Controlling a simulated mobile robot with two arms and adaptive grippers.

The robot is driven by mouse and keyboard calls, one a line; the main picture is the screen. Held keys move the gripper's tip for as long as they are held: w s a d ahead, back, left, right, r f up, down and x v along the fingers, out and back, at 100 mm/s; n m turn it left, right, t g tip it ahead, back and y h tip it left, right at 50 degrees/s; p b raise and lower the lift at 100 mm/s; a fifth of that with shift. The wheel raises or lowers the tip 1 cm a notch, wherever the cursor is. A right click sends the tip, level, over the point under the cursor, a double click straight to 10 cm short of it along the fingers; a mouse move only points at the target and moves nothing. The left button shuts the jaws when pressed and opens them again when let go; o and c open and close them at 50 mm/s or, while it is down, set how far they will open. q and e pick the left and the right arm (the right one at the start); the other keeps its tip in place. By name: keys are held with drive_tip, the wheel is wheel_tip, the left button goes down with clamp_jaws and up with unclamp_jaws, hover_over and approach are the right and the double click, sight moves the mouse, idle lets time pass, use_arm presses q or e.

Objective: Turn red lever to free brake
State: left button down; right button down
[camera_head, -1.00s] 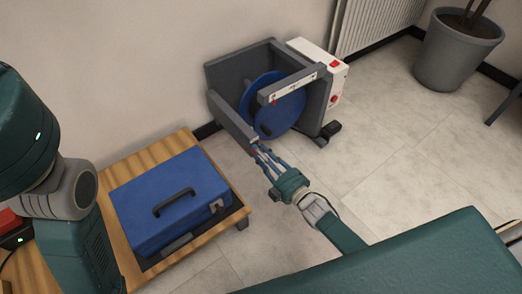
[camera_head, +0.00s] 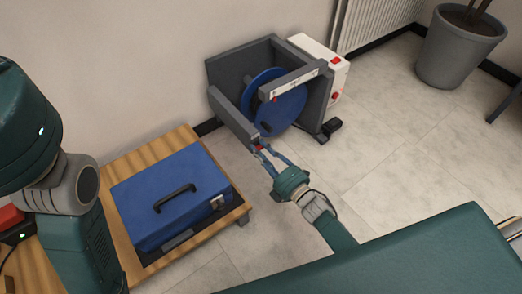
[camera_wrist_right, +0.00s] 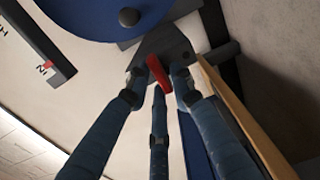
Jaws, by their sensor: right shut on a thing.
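The red lever (camera_wrist_right: 159,74) sits at the end of the machine's grey frame, between the fingers of my right gripper (camera_wrist_right: 158,88) in the right wrist view. In the head view the lever is a small red spot (camera_head: 260,148) at the fingertips of my right gripper (camera_head: 263,151), which is shut on it. The grey machine (camera_head: 237,121) holds a large blue disc (camera_head: 290,106). The fingers partly hide the lever. My left arm shows at the left of the head view, but its gripper is out of sight.
A blue case (camera_head: 165,213) lies on a wooden table (camera_head: 172,147) to the left of the machine. A black pedal (camera_head: 329,129) stands on the floor. A plant pot (camera_head: 455,50) is at the right.

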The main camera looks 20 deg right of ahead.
drive_tip(key=shift+r, duration=0.1)
idle(0.3)
drive_tip(key=c, duration=1.7)
unclamp_jaws()
drive_tip(key=shift+c, duration=0.2)
drive_tip(key=shift+o, duration=0.4)
drive_tip(key=shift+d, duration=0.1)
drive_tip(key=shift+s, duration=0.1)
drive_tip(key=shift+s, duration=0.25)
drive_tip(key=v, duration=1.1)
drive_tip(key=shift+s, duration=0.2)
drive_tip(key=shift+d, duration=0.1)
